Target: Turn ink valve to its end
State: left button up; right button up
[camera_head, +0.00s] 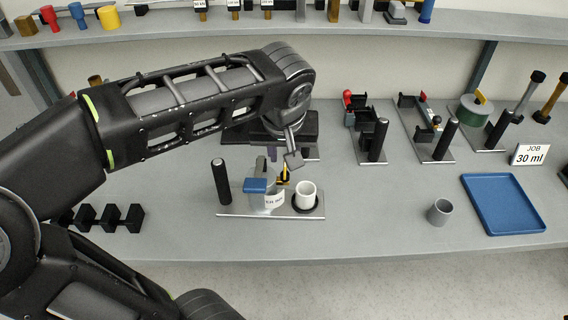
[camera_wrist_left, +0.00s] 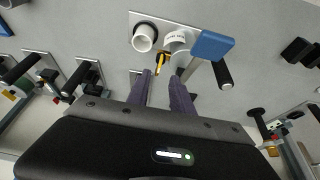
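The ink station is a metal plate (camera_head: 232,210) with a clear container (camera_head: 268,202) labelled for ink. A small yellow valve handle (camera_head: 285,174) stands behind the container; it also shows in the left wrist view (camera_wrist_left: 160,64). A blue block (camera_head: 256,186) sits at the container's left side. A white cup (camera_head: 305,194) stands at the plate's right end. My left gripper (camera_wrist_left: 162,76) is open, its two purple fingers pointing toward the yellow handle. Whether they touch it I cannot tell. My right gripper is not in view.
A black post (camera_head: 221,181) rises from the plate's left end. Black blocks (camera_head: 108,217) stand further left. A grey cup (camera_head: 439,211), a blue tray (camera_head: 502,203) and a "JOB 30 ml" card (camera_head: 530,155) are at right. Several other fixtures line the back.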

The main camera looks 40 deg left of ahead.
aim_at(285, 169)
pick_arm(q)
jog(key=x, duration=0.7)
jog(key=shift+w+f+p, duration=0.1)
jog(key=shift+f+p, duration=0.2)
jog(key=shift+f, duration=0.05)
grip_shut()
